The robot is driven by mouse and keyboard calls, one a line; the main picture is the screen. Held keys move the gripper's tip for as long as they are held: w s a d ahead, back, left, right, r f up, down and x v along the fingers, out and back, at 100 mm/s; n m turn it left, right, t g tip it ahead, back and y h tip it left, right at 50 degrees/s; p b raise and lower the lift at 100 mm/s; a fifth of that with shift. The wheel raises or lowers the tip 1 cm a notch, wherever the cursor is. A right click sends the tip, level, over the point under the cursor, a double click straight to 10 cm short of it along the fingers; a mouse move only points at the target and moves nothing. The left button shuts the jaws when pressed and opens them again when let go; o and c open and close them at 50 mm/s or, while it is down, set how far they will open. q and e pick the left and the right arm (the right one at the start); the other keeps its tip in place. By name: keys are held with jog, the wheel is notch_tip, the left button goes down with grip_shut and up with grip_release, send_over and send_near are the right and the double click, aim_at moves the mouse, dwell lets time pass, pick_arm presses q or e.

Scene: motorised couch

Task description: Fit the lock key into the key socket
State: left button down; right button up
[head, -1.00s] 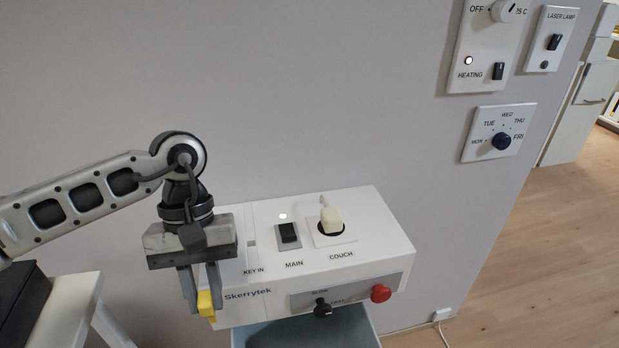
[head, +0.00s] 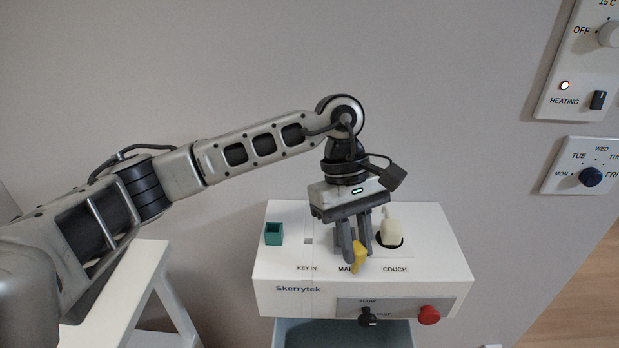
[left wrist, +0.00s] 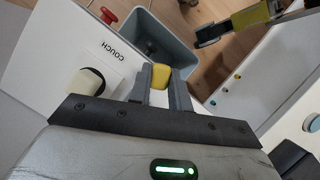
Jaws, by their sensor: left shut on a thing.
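The yellow lock key (head: 358,258) is pinched between the fingers of my left gripper (head: 356,246). It hangs over the white control box near the MAIN label, with the MAIN switch hidden behind the gripper. In the left wrist view the key (left wrist: 160,77) shows between both fingertips. A teal square piece with a dark opening, which looks like the key socket (head: 274,233), sits on the box top at the left, beside the KEY IN label. The gripper is to the right of it, and the key is apart from it. My right gripper is not recognisable in either view.
The white control box (head: 285,272) carries a cream plug (head: 391,231) in the COUCH outlet, close to the gripper. Its front has a black knob (head: 367,316) and a red button (head: 429,314). A blue-grey bin (head: 305,335) is below. A white stand (head: 140,285) is at left.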

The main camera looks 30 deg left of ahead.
pick_arm(q)
jog(key=w+a+r+n+t, duration=0.2)
jog(key=a+n, duration=0.3)
jog(key=n, duration=0.1)
jog(key=w+a+r+n+t+p, duration=0.1)
jog(key=w+a+r+n+t, duration=0.1)
jog(key=a+n, duration=0.4)
jog(key=shift+r+n+t+h, duration=0.3)
jog(key=shift+r+t, duration=0.05)
jog(key=shift+t, duration=0.05)
pick_arm(e)
jog(key=shift+s+d, duration=0.1)
jog(key=shift+d, duration=0.1)
